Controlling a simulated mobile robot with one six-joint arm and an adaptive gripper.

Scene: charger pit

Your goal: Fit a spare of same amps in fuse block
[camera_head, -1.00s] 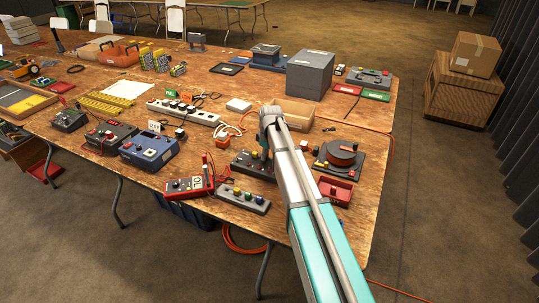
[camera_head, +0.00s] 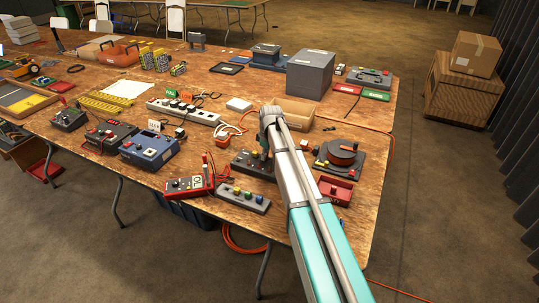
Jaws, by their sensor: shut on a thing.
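A dark block (camera_head: 243,165) with small coloured pieces on top, yellow among them, lies near the right front of the table. I cannot read amp marks on either, nor tell for sure which is the fuse block. My gripper (camera_head: 265,154) points down over the dark block, at its right part. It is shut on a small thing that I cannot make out. My arm hides part of the block and the fingertips are hard to see.
A red multimeter (camera_head: 188,188) stands left of the strip. A dark round device (camera_head: 341,153) and a red tray (camera_head: 336,190) lie right of my arm. An open cardboard box (camera_head: 296,112) and a grey box (camera_head: 310,75) stand behind. An orange cable runs along the right.

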